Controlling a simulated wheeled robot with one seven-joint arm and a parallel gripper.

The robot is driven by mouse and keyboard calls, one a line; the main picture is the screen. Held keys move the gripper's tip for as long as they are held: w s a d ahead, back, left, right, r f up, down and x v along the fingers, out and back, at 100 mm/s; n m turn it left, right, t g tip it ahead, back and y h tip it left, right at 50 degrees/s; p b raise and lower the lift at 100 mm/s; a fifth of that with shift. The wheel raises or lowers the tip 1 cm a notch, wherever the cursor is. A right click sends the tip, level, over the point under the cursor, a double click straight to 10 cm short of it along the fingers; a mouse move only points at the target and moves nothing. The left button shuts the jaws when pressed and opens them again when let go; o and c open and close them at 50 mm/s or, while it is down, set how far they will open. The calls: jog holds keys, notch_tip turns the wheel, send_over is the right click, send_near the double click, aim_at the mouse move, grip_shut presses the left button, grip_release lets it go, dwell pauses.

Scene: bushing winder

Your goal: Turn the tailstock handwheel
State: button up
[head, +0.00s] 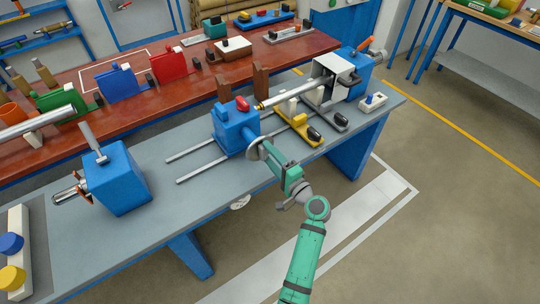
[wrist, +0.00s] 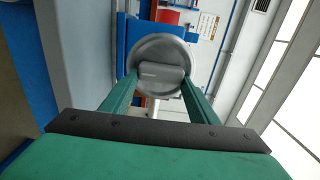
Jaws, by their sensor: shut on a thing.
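The tailstock (head: 236,132) is a blue block on the rails of the grey bench, with a red lever (head: 242,104) on top. Its handwheel (head: 252,150) is a grey disc on the side facing my arm. My green gripper (head: 266,151) reaches it from the lower right in the head view. In the wrist view the handwheel (wrist: 160,45) is a round grey disc with a raised flat grip bar across it. The two fingers of my gripper (wrist: 161,77) are shut on that bar, one on each side. The fingertips are partly hidden at the disc.
The grey bench (head: 205,195) has two bare rails left of the tailstock. A blue block with a chuck (head: 118,180) stands at its left. Yellow and grey clamps (head: 294,122) lie right of the tailstock. A red-brown table (head: 180,85) with coloured parts is behind. Floor in front is clear.

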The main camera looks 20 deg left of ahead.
jog(key=shift+d, duration=0.1)
jog(key=o, duration=1)
jog(key=shift+o, duration=0.2)
jog(key=v, duration=1)
jog(key=shift+s+d, duration=0.25)
